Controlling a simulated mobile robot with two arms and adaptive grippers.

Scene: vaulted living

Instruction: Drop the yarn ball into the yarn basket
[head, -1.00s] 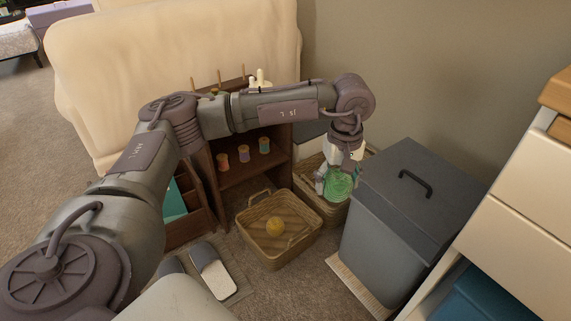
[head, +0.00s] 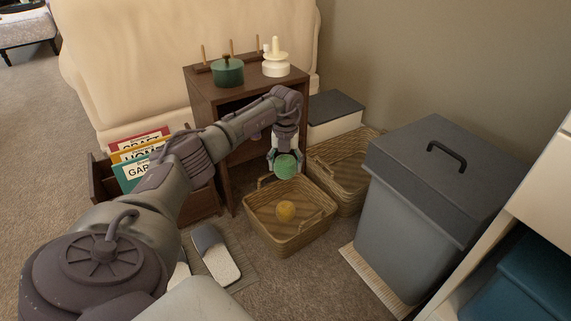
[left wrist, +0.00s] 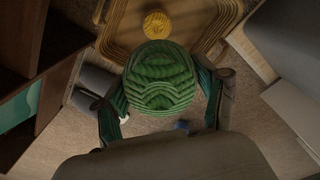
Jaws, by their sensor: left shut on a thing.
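My left gripper (head: 286,160) is shut on a green yarn ball (head: 287,167). In the head view it hangs over the back part of a wicker basket (head: 290,244) on the floor. A yellow yarn ball (head: 286,211) lies inside that basket. In the left wrist view the green ball (left wrist: 160,80) sits between the two fingers, and the yellow ball (left wrist: 157,25) and basket (left wrist: 118,40) show beyond it. A second wicker basket (head: 349,190) stands behind to the right; its inside is partly hidden. My right gripper is not in view.
A grey lidded bin (head: 400,229) stands right of the baskets. A wooden shelf unit (head: 208,97) with a green pot (head: 228,73) on top is behind. A file box (head: 205,201) and slippers (head: 215,254) are at the left.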

